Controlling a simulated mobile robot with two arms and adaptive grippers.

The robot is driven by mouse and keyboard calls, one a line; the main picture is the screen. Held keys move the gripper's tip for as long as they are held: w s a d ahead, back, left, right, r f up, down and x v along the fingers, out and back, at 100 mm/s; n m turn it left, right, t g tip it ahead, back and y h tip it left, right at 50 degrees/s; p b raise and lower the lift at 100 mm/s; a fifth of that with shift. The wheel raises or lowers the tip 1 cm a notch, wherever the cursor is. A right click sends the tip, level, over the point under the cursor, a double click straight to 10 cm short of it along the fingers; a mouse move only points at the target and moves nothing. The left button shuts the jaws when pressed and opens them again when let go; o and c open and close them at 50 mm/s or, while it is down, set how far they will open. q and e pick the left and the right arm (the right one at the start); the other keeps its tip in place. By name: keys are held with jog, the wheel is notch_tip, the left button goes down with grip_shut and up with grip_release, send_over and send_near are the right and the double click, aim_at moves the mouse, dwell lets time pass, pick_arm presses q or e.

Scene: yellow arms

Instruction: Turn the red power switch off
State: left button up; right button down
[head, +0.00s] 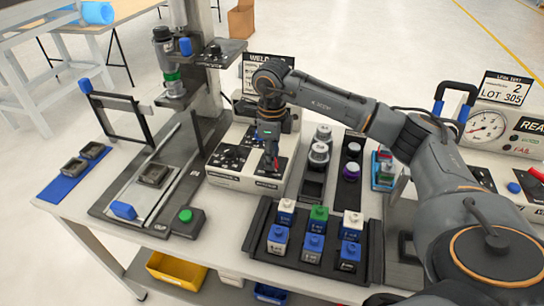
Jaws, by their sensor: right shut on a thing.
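The red power switch (275,163) is a small red piece at the front right of the white welding unit's (232,178) dark control panel. My right gripper (271,155) points down over that panel, shut on the red switch. The fingers cover most of the switch, so I cannot tell its position. My right arm reaches in from the right, over the table. My left gripper is out of view.
A black tray (262,236) of blue, green and white capped blocks stands in front. Round knobs (319,152) stand right of the unit. A press with a green button box (187,222) is at left. A gauge unit (487,128) is at right.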

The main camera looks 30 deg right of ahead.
jog(key=c, duration=1.1)
grip_release()
notch_tip(320, 180, up, 12)
jog(key=shift+r, duration=0.1)
